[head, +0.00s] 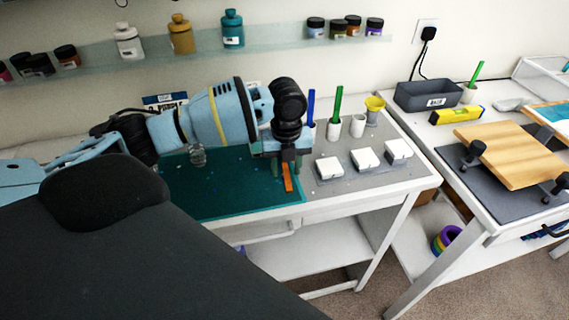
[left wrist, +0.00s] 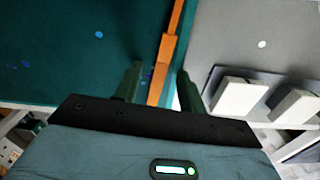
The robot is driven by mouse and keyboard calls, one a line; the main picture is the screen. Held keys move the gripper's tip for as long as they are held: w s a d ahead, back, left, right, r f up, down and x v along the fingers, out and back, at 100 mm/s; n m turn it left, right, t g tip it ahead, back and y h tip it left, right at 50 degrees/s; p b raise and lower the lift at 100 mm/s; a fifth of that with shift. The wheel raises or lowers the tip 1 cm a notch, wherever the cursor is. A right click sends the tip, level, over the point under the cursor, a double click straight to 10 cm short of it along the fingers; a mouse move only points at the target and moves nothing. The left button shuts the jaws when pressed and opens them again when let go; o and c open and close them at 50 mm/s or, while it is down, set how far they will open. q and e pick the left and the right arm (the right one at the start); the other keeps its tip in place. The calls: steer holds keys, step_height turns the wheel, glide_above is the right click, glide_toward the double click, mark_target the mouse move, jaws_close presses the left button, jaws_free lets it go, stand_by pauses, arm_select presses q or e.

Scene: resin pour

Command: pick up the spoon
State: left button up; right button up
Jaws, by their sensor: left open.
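An orange, stick-like thing that looks like the spoon (head: 289,183) lies at the right edge of the green mat (head: 215,206), beside the grey worktop. In the left wrist view the orange spoon (left wrist: 169,52) runs up between the two fingers. My left gripper (head: 286,165) points down over it, open; in the left wrist view the open fingers (left wrist: 160,80) stand on either side of the handle. I cannot tell whether they touch it. The spoon's far end is out of the wrist frame. My right gripper is not in view.
White blocks (head: 365,158) sit in a grey tray just right of the gripper. Behind are white cups with blue and green sticks (head: 336,104) and a yellow funnel (head: 375,103). A small clear cup (head: 197,155) stands on the mat. A shelf of bottles (head: 181,35) hangs above.

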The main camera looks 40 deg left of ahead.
mark_target(286, 172)
arm_select(q)
steer(key=shift+c, duration=0.3)
jaws_close()
step_height(286, 172, up, 4)
steer(key=s, duration=1)
steer(key=s+r, duration=0.1)
steer(key=s, duration=0.5)
steer(key=shift+a+p, duration=0.35)
steer(key=shift+p, duration=0.05)
